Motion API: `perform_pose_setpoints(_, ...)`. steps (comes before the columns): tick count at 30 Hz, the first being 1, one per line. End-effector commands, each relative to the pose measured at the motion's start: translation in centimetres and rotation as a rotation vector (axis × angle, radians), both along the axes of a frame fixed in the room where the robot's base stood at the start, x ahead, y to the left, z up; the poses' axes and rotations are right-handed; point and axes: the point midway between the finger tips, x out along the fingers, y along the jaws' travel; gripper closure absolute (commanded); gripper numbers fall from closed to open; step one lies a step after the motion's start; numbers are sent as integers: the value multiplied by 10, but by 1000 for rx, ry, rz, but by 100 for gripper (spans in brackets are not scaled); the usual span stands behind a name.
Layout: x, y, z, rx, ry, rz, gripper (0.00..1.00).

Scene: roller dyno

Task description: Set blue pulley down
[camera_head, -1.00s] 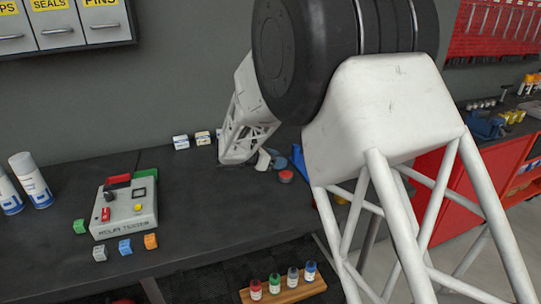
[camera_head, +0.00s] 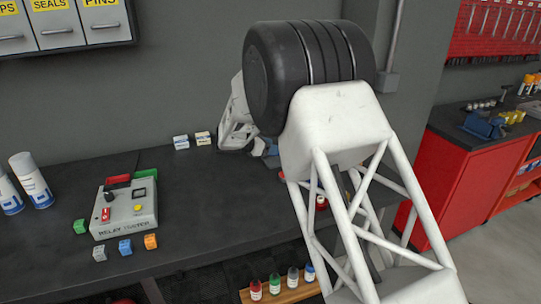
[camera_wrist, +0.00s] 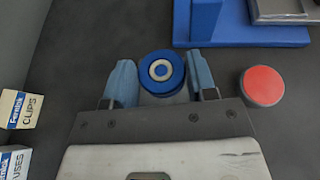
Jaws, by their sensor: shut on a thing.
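The blue pulley (camera_wrist: 160,66), a round blue disc with a pale ring in its middle, is between the two light-blue fingers of my gripper (camera_wrist: 161,80) in the wrist view. The gripper is shut on it. I cannot tell whether the pulley's underside touches the dark bench (camera_head: 205,190). In the head view my own arm hides the pulley and most of the gripper, which is over the back of the bench.
A red-topped disc (camera_wrist: 263,86) lies just right of the gripper, with a blue base (camera_wrist: 250,32) beyond it. Small boxes marked CLIPS (camera_wrist: 18,109) and FUSES (camera_wrist: 14,165) stand at left. A relay tester (camera_head: 127,208) sits farther left on the bench.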

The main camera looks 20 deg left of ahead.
Motion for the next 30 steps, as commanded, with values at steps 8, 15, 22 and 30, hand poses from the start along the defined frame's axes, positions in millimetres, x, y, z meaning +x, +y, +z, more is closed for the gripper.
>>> perform_pose_setpoints(8, 0, 0, 0, 0, 0, 0, 75)
perform_pose_setpoints(15, 0, 0, -18, -1, 1, 0, 75)
perform_pose_setpoints(22, 0, 0, -34, 0, 0, 1, 75)
perform_pose_setpoints(30, 0, 0, -35, 1, -1, 1, 75)
